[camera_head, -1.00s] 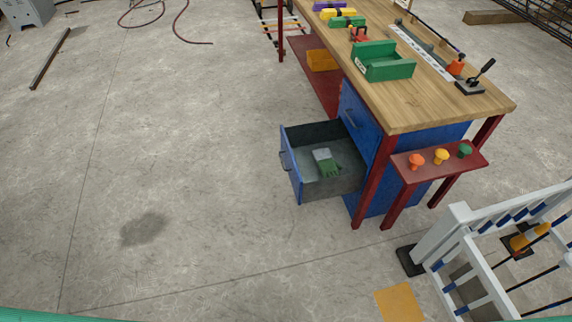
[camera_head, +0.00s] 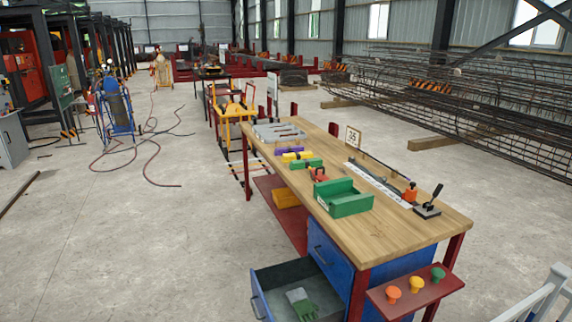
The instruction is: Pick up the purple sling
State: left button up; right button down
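A small purple item (camera_head: 287,150), which looks like the purple sling, lies on the far left part of the wooden workbench (camera_head: 385,232). A yellow item (camera_head: 297,156) and a green item (camera_head: 306,164) lie beside it, nearer to me. Its detail is too small to make out.
A green open bin (camera_head: 345,198) and a black-handled device (camera_head: 428,207) stand on the bench. An open blue drawer (camera_head: 285,285) with a glove (camera_head: 300,303) juts out to the left.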

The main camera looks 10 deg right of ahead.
aim_at(278, 151)
jog(key=i+j+z, duration=0.2)
jog(key=i, duration=0.25)
jog(key=i+j+z, duration=0.2)
jog(key=i+j, duration=0.2)
jog(key=i+j+z, duration=0.2)
jog(key=i+j, duration=0.2)
jog(key=i+j+z, duration=0.2)
jog(key=i+j, duration=0.15)
jog(key=j, duration=0.15)
jog(key=i+j+z, duration=0.2)
jog(key=i+j, duration=0.15)
jog(key=j, duration=0.15)
jog(key=i+j+z, duration=0.2)
jog(key=j, duration=0.35)
jog(key=i+j+z, duration=0.2)
jog(key=j, duration=0.4)
jog(key=i+j+z, duration=0.2)
jog(key=j, duration=0.5)
jog(key=i+l, duration=0.05)
jog(key=i, duration=0.1)
